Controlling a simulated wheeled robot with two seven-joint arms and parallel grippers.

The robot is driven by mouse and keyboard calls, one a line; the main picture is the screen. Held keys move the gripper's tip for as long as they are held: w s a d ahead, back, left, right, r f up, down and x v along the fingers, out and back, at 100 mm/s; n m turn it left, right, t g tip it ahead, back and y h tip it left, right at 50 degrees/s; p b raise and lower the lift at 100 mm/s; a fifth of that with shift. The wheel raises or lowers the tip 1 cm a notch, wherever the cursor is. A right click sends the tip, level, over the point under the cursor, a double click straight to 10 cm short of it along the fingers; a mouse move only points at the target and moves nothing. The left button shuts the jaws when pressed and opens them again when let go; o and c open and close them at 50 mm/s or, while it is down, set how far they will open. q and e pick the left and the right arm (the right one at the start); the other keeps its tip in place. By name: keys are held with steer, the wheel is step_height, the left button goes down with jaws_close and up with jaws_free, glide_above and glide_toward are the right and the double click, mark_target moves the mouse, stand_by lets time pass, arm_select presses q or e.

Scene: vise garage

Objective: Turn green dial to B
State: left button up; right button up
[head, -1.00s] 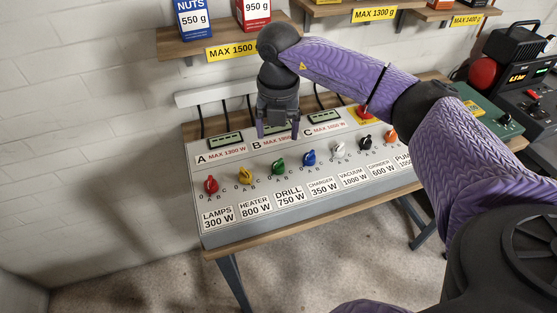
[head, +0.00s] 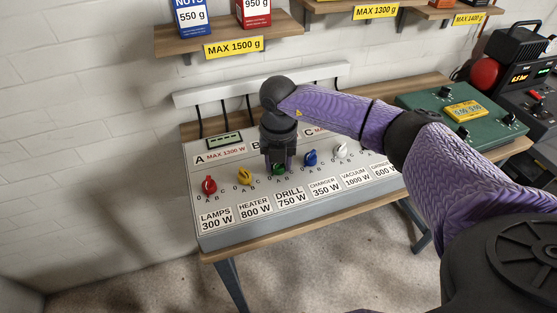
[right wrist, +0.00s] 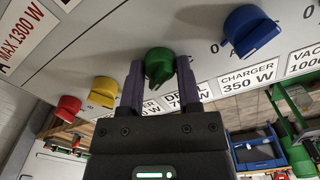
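The green dial (head: 279,169) is on the grey sloped panel (head: 215,238), above the DRILL 750 W label, between the yellow and blue dials. My right gripper (head: 279,166) reaches down to it from above. In the right wrist view the green dial (right wrist: 158,64) sits between the two purple fingers (right wrist: 160,75), one on each side. The fingers look spread, with a narrow gap to the dial; contact is hard to tell. The letters around the green dial are mostly hidden, so its setting cannot be read. My left gripper is not in view.
A yellow dial (head: 244,177) and a red dial (head: 209,185) are to the left; a blue dial (head: 310,157) and a white dial (head: 341,150) are to the right. A shelf (head: 228,38) hangs above. A green box (head: 478,127) stands at the right.

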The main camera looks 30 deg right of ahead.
jaws_close()
steer(key=shift+n, duration=0.4)
steer(key=n, duration=0.6)
steer(key=shift+n, duration=0.3)
steer(key=n, duration=0.4)
steer(key=shift+n, duration=2.1)
